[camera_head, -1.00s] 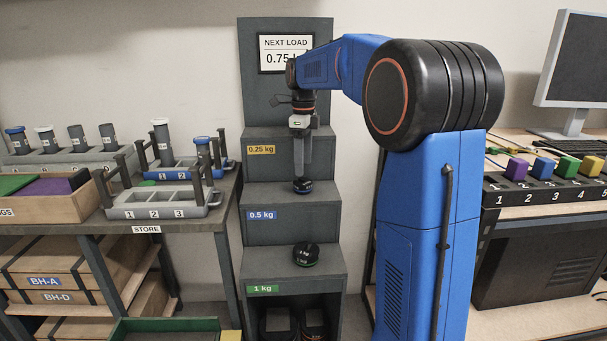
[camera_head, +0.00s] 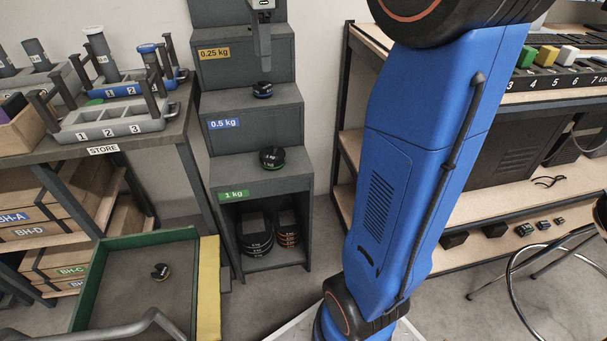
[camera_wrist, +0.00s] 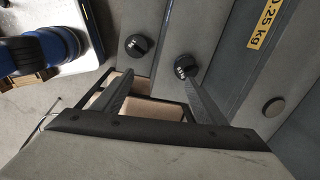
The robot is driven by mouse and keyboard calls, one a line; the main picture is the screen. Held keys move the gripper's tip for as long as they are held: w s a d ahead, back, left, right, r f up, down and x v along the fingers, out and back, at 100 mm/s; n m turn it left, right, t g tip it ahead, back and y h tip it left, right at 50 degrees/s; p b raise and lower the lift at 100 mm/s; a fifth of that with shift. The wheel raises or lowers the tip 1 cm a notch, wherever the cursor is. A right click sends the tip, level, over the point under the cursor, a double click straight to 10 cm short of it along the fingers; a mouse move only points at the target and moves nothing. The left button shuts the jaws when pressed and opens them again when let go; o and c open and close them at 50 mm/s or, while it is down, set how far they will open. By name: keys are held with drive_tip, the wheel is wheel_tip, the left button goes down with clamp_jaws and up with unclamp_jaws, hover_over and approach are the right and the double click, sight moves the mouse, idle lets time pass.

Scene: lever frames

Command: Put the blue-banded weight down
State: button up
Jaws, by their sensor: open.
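The blue-banded weight (camera_head: 262,90) is a small black knobbed disc standing on the 0.5 kg step (camera_head: 285,98) of the grey stepped stand. My gripper (camera_head: 264,70) points down just above it, open and empty, with a small gap between fingertips and weight. In the wrist view the weight (camera_wrist: 186,66) shows near the tip of the right-hand finger, and my open gripper (camera_wrist: 158,82) has nothing between its fingers. My upper wrist is cut off by the top of the head view.
A green-banded weight (camera_head: 272,158) stands on the 1 kg step below. A dark disc (camera_wrist: 273,107) sits on the 0.25 kg step. Larger weights (camera_head: 254,235) fill the bottom bay. A tray with green and yellow sides (camera_head: 208,290) holds a small black weight (camera_head: 160,271). The store table (camera_head: 150,145) stands left.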

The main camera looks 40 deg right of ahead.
drive_tip(key=s+a+f+n+t, duration=0.1)
drive_tip(key=s+a+f+n, duration=0.1)
drive_tip(key=s+f+n, duration=0.4)
drive_tip(key=s+a+f+n+t, duration=0.1)
drive_tip(key=s+a+f+n, duration=0.2)
drive_tip(key=s, duration=1.1)
drive_tip(key=s+a+f+n+t, duration=0.1)
drive_tip(key=s+a+f+n, duration=0.1)
drive_tip(key=s+f+n, duration=0.7)
drive_tip(key=s+n, duration=0.1)
drive_tip(key=n, duration=0.2)
drive_tip(key=shift+a+f+t, duration=0.25)
drive_tip(key=shift+t, duration=0.15)
